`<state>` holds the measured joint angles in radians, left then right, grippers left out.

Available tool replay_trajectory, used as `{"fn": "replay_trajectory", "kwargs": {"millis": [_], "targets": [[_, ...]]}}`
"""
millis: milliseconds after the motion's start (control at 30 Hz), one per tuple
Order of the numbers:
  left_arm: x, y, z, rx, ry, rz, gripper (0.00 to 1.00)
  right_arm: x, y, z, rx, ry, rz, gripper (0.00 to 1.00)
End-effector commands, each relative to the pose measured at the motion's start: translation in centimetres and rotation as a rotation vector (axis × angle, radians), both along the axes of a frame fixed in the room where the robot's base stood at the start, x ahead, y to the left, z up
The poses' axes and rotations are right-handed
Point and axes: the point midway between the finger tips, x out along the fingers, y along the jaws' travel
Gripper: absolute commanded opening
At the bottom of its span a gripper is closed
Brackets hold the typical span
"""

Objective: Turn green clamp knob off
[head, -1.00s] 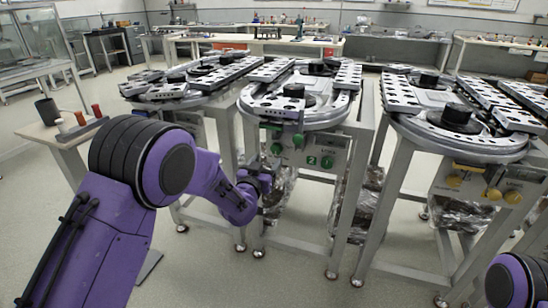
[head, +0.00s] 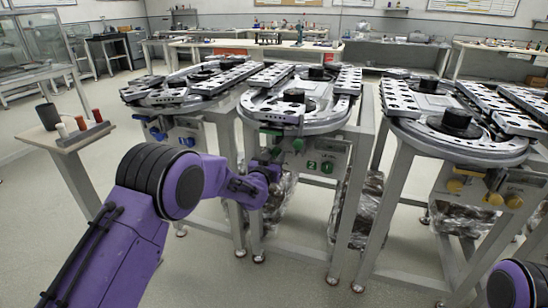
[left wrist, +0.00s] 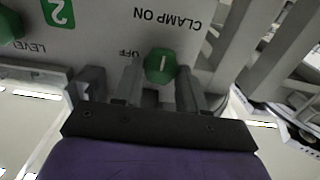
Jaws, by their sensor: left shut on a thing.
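The green clamp knob (left wrist: 160,65) is on a pale panel in the left wrist view, where the panel appears upside down. The words CLAMP ON and OFF stand beside it, and a white mark on its face runs roughly up and down the picture. The fingers of my left gripper (left wrist: 158,82) are on either side of the knob, shut on it. In the head view my left gripper (head: 272,165) is at the left part of the middle station's panel (head: 345,158) and mostly hides the knob there. My right gripper is out of view.
A green level knob (left wrist: 8,25) and a green 2 label (left wrist: 60,11) are on the same panel. Stations with blue knobs (head: 187,141) and yellow knobs (head: 495,198) flank it. A small table (head: 65,140) with coloured pegs stands at the left. Open floor lies in front.

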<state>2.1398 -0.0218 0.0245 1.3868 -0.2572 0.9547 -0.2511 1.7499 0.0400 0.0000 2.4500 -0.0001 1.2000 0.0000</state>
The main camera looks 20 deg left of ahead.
Motion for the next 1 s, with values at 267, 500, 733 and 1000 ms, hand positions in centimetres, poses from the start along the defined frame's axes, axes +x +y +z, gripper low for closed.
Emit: {"fn": "replay_trajectory", "kwargs": {"millis": [267,500,733,1000], "targets": [[-0.02,0.1,0.0,-0.057,0.003,0.001,0.11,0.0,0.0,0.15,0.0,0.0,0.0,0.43],[-0.02,0.21,-0.04,-0.218,0.009,0.002,0.11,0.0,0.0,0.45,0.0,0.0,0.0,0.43],[-0.02,0.3,-0.1,-0.432,0.016,0.002,0.11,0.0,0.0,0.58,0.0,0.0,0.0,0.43],[-0.03,0.39,-0.27,-0.69,0.025,0.003,0.11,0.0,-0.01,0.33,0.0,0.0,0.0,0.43]]}}
